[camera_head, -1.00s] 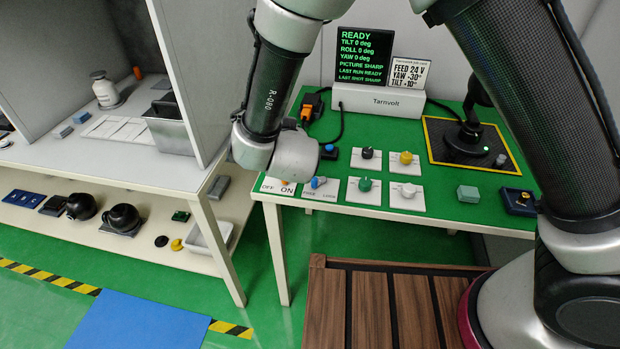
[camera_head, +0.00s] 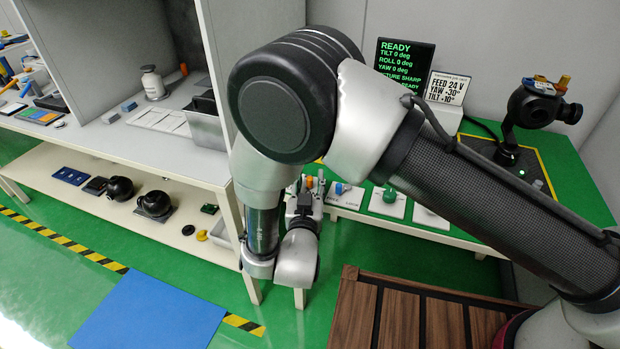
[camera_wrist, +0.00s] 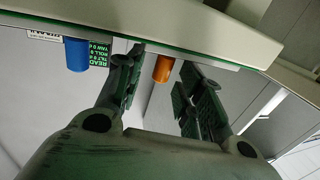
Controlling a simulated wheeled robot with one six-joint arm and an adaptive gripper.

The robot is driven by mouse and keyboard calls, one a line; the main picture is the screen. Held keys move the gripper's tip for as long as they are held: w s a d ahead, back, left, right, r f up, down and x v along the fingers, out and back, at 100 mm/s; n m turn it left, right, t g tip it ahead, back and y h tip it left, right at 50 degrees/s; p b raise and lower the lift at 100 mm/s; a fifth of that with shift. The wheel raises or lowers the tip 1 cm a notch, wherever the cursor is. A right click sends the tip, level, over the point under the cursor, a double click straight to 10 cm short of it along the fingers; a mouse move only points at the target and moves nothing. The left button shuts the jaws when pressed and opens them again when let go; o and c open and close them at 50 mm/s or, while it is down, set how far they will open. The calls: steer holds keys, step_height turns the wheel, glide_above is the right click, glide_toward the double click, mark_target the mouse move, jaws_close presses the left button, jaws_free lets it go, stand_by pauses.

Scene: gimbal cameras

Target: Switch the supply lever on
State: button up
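The supply lever shows as an orange handle (camera_wrist: 163,68) in the wrist view, between my gripper's two fingers and seemingly beyond their tips. My gripper (camera_wrist: 166,64) is open, with a clear gap on each side of the handle. In the head view my gripper (camera_head: 306,190) is at the table's front left corner, partly hidden by my arm, with the orange handle (camera_head: 309,182) showing at its fingers. The OFF/ON plate is hidden there, so I cannot tell the lever's position.
A blue lever (camera_head: 342,188) on the FREE/LOCK plate stands just right of the gripper and also shows in the wrist view (camera_wrist: 76,54). A green knob (camera_head: 389,194) is farther right. The display (camera_head: 403,62) reads READY. A camera gimbal (camera_head: 535,105) stands at the back right.

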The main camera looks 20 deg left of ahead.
steer(key=shift+w+a, duration=0.15)
steer(key=shift+w, duration=0.6)
jaws_close()
steer(key=shift+d, duration=0.2)
steer(key=shift+w+d, duration=0.1)
steer(key=shift+d, duration=0.05)
steer(key=shift+n+y, duration=0.5)
steer(key=shift+y, duration=0.2)
